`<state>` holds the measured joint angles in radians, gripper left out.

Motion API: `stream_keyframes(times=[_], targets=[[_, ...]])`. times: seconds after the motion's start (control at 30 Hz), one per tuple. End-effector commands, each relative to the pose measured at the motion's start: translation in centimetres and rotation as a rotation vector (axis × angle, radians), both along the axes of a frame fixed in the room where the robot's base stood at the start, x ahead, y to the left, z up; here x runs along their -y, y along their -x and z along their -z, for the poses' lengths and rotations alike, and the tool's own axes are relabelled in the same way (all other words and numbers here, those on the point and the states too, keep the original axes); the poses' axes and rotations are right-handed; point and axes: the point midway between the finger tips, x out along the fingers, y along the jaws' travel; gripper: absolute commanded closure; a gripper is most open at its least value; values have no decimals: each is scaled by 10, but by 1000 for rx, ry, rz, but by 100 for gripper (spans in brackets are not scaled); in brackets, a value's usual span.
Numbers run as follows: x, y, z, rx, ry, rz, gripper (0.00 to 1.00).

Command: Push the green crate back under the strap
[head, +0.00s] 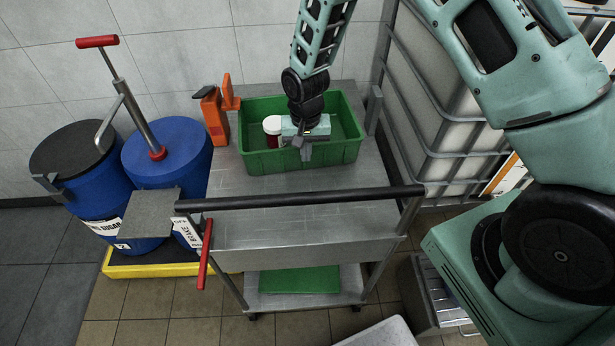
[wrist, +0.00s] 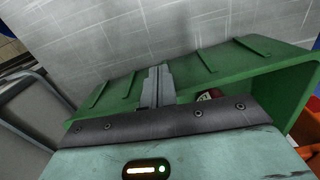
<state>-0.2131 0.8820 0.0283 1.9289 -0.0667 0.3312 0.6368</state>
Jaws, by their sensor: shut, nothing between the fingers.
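The green crate (head: 258,159) stands on the top deck of a metal cart, and its ribbed wall also shows in the wrist view (wrist: 225,65). A jar with a white lid and dark red body (head: 272,125) is inside it, partly hidden by my wrist. My gripper (head: 306,154) is shut and empty, pointing down at the crate's near wall. In the wrist view its fingers (wrist: 157,86) overlap that wall; I cannot tell whether they touch. An orange upright fitting (head: 214,117) stands left of the crate and a grey post (head: 374,110) right of it. I cannot make out a strap band.
The cart's dark push handle (head: 300,200) crosses in front of the deck. Blue drums (head: 168,155) stand left, one with a red-handled pump. A caged white tank (head: 430,110) stands close on the right. The deck before the crate is bare.

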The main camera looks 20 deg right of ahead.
Motion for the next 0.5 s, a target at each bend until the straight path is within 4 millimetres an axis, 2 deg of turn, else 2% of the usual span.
stream_keyframes(times=[0.03, 0.1, 0.2, 0.5], targets=[[5, -14, 3, 4, -1, 4, 100], [10, -27, 2, 3, -1, 4, 100], [14, -38, 1, 1, -1, 2, 100], [15, -42, 0, 1, 0, 0, 100]])
